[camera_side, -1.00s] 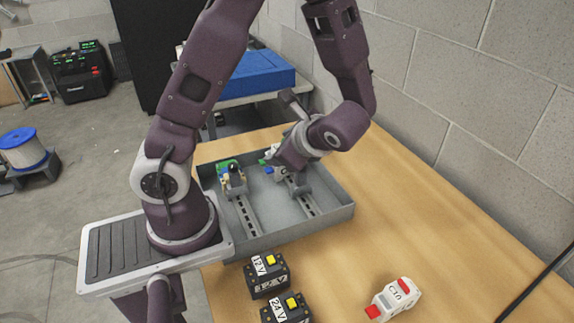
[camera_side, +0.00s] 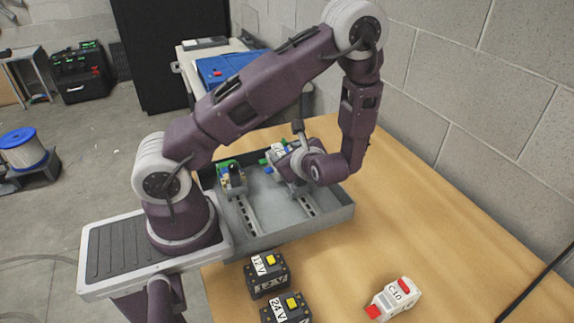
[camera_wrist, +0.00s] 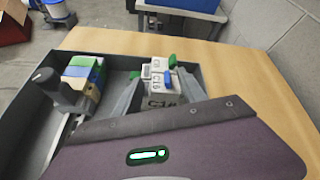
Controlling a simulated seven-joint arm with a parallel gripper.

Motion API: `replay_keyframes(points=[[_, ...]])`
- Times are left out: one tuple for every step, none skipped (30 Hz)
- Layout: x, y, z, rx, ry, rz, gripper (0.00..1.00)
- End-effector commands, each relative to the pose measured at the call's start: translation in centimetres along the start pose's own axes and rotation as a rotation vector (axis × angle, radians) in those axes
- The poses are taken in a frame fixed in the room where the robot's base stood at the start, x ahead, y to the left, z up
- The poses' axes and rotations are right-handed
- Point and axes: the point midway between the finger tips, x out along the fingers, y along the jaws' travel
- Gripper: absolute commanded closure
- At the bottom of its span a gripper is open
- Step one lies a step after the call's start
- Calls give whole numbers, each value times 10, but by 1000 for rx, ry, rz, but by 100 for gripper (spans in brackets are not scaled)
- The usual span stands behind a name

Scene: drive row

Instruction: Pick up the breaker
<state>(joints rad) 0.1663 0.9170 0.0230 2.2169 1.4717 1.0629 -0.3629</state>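A white breaker marked C16 (camera_wrist: 158,82) with a blue lever stands in the grey tray, with green pieces beside it. In the side view this breaker (camera_side: 279,149) is partly hidden by my wrist. My gripper (camera_wrist: 155,90) is over the tray, its purple body covering the lower part of the wrist view. Two grey fingers appear on either side of the breaker, apart from each other; whether they touch it I cannot tell. Another white breaker marked C10 (camera_side: 394,297), with red parts, lies on the table at the front right.
The grey tray (camera_side: 325,222) has raised walls and two slotted rails. A row of coloured terminal blocks with a dark knob (camera_side: 232,178) stands on the left rail. Black 12 V (camera_side: 266,274) and 24 V (camera_side: 287,308) boxes stand in front. The right tabletop is mostly clear.

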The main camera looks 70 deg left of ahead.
Motion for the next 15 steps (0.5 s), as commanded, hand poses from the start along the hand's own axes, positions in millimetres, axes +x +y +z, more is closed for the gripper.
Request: replay_keyframes(points=[[0,0,0,0,0,0,64],[0,0,0,0,0,0,70],[0,0,0,0,0,0,78],[0,0,0,0,0,0,84],[0,0,0,0,0,0,89],[0,0,0,0,0,0,97],[0,0,0,0,0,0,100],[0,0,0,0,0,0,100],[0,0,0,0,0,0,100],[0,0,0,-1,0,0,100],[0,0,0,-1,0,0,100],[0,0,0,-1,0,-1,100],[0,0,0,-1,0,-1,100],[0,0,0,-1,0,-1,100],[0,0,0,-1,0,-1,100]])
